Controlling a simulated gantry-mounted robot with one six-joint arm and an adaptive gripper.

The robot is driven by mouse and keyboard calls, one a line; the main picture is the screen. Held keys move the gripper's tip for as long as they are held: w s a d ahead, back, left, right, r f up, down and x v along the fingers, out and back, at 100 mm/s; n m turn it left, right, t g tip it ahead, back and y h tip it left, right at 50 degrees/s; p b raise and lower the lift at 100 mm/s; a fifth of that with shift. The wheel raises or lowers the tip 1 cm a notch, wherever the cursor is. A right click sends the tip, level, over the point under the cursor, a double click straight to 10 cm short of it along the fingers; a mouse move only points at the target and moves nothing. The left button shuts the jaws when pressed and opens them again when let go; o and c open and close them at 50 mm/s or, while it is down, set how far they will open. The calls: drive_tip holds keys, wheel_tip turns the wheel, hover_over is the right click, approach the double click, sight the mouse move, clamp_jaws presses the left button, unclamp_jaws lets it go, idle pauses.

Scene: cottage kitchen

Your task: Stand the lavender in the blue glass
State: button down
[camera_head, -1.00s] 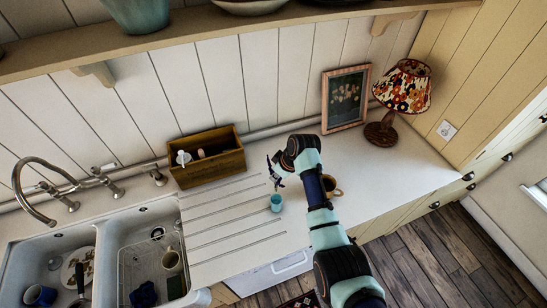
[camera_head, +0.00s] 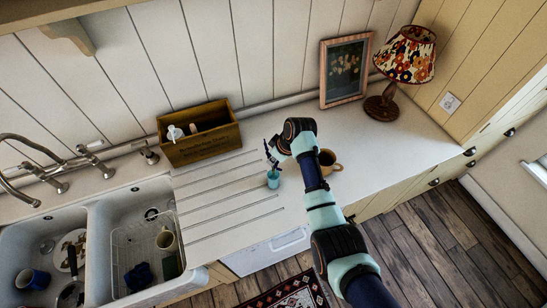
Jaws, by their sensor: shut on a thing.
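The small blue glass (camera_head: 273,181) stands upright on the white drainer worktop, left of my arm. My gripper (camera_head: 272,160) is just above the glass, pointing down at it. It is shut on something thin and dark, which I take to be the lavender. The stem is too small to make out clearly. I cannot tell whether its lower end is inside the glass or just over the rim.
A brown mug (camera_head: 328,161) stands close to the right of my arm. A wooden box (camera_head: 200,142) with small items is at the back left. A picture frame (camera_head: 345,70) and a lamp (camera_head: 405,55) stand at the back right. The sink (camera_head: 100,225) is to the left.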

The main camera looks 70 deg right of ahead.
sight(273, 167)
drive_tip(key=shift+f+b, duration=1.65)
drive_tip(key=shift+f, duration=1.05)
drive_tip(key=c, duration=1.2)
unclamp_jaws()
drive_tip(key=shift+o, duration=0.2)
drive_tip(key=shift+r, duration=0.1)
drive_tip(key=v, duration=1.2)
drive_tip(key=shift+w, duration=0.1)
